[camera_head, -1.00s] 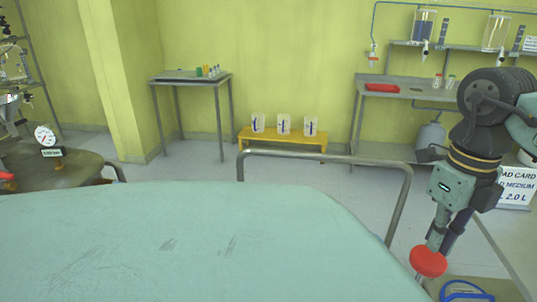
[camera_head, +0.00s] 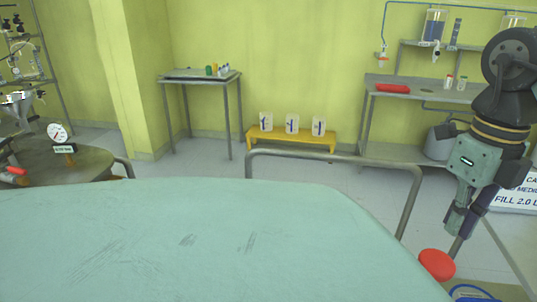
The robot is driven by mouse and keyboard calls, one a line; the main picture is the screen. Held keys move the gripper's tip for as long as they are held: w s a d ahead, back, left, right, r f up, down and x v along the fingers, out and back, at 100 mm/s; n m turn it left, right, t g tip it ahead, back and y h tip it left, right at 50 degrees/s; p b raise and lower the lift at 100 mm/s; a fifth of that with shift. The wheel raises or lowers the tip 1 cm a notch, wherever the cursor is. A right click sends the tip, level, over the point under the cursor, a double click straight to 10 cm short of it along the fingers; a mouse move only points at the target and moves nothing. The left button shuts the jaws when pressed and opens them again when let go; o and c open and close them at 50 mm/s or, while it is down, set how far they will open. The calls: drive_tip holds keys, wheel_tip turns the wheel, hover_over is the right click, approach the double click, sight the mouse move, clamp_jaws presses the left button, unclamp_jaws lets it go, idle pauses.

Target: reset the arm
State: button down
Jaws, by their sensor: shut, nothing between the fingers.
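My arm hangs down at the right edge of the head view. My gripper (camera_head: 460,226) points downward with its grey fingers shut and nothing visible between them. A round red disc (camera_head: 437,264) lies just below and left of the fingertips. A thin grey rod runs from the disc up towards the fingers. There is a small gap between the fingertips and the disc.
A blue curved item (camera_head: 472,294) sits at the bottom right, partly cut off. A white sign (camera_head: 517,198) is partly behind my arm. A metal rail (camera_head: 410,200) stands in front. A yellow bench (camera_head: 290,139) with three containers and a grey bench (camera_head: 415,84) stand behind.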

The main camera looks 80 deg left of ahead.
wheel_tip(320, 180, up, 2)
drive_tip(key=shift+r, duration=0.1)
drive_tip(key=shift+a, duration=0.1)
idle(0.5)
